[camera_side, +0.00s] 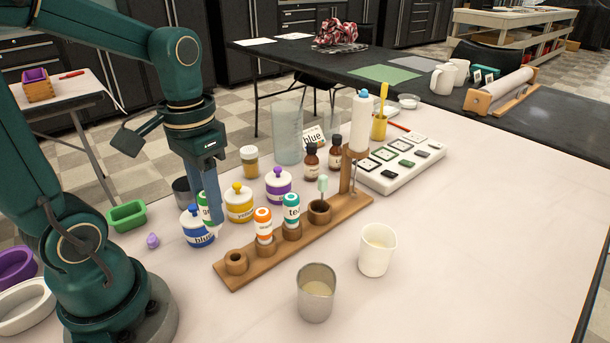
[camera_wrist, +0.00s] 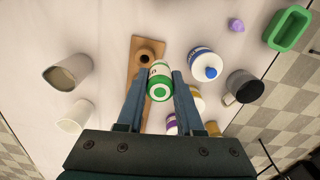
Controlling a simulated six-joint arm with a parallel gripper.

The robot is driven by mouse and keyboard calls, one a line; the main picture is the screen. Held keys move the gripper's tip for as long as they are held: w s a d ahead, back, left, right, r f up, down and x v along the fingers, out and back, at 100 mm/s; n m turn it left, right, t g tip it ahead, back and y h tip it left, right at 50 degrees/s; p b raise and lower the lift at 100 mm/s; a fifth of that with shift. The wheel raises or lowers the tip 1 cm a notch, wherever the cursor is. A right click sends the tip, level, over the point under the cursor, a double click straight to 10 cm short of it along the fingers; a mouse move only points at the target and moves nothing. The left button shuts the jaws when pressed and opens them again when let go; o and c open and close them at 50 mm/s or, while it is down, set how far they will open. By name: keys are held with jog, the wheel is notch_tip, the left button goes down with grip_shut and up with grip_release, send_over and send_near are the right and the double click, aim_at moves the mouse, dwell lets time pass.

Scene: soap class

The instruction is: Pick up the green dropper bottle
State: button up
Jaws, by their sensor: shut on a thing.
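The green dropper bottle is a white bottle with a green band and green cap. It is between the fingers of my gripper (camera_wrist: 158,76) in the wrist view, where the bottle (camera_wrist: 159,89) shows its cap end toward the camera. In the side view my gripper (camera_side: 207,212) points down, its fingers covering much of the bottle (camera_side: 203,199); a green part with a letter "g" shows. The bottle is beside the empty front hole of the wooden rack (camera_side: 345,214) and appears raised, though its base is hidden in the side view.
The rack holds an orange bottle (camera_side: 263,226) and a teal bottle (camera_side: 291,211). Blue (camera_side: 198,229), yellow (camera_side: 238,204) and purple (camera_side: 278,186) jars stand close by. A metal cup (camera_side: 316,296) and white cup (camera_side: 376,255) are in front.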

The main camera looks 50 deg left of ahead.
jog(key=s+a+r, duration=0.4)
jog(key=a+r, duration=0.3)
jog(key=r, duration=0.2)
jog(key=shift+a, duration=0.35)
jog(key=shift+r, duration=0.1)
dwell(0.3)
jog(key=w+d+r+n+t, duration=0.1)
jog(key=w+d+n, duration=0.1)
jog(key=w, duration=0.7)
jog(key=w+d+n, duration=0.2)
jog(key=w, duration=0.7)
jog(key=w+d+f+m+h, duration=0.1)
jog(key=d+f, duration=0.3)
jog(key=d, duration=0.5)
jog(key=w+d+f+m+t+h, duration=0.1)
jog(key=w+d+f+m, duration=0.2)
jog(key=d, duration=0.7)
jog(key=shift+d+f, duration=0.25)
jog(key=shift+f, duration=0.2)
